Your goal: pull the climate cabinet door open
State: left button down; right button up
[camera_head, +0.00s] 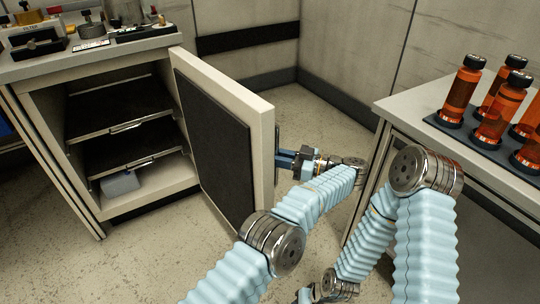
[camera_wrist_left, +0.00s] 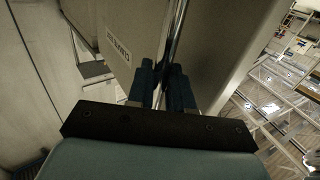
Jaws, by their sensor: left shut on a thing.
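The climate cabinet (camera_head: 128,190) stands at the left with its dark interior and two shelves showing. Its door (camera_head: 262,135), cream with a black inner panel, is swung wide open to the right. My left gripper (camera_head: 284,158) is at the outer face of the door, near its free edge. In the left wrist view the blue fingers (camera_wrist_left: 166,88) are shut on the upright metal bar handle (camera_wrist_left: 175,40). In the head view the handle is mostly hidden behind the door edge. My right arm shows at the lower right, but its gripper cannot be made out clearly.
A bench (camera_head: 400,107) at the right holds a dark rack (camera_head: 452,133) of several amber bottles (camera_head: 461,88), close to my arms. Instruments stand on the cabinet top (camera_head: 100,52). Bare floor (camera_head: 150,255) lies in front of the cabinet.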

pick_arm(q)
jog(key=shift+w+a+r, duration=0.25)
jog(key=shift+w+r, duration=0.05)
jog(key=shift+w, duration=0.1)
jog(key=c, duration=1.1)
grip_release()
jog(key=shift+a+f, duration=0.1)
jog(key=shift+a, duration=0.05)
jog(key=shift+c, duration=0.2)
jog(key=shift+s+f, duration=0.1)
jog(key=shift+d, duration=0.2)
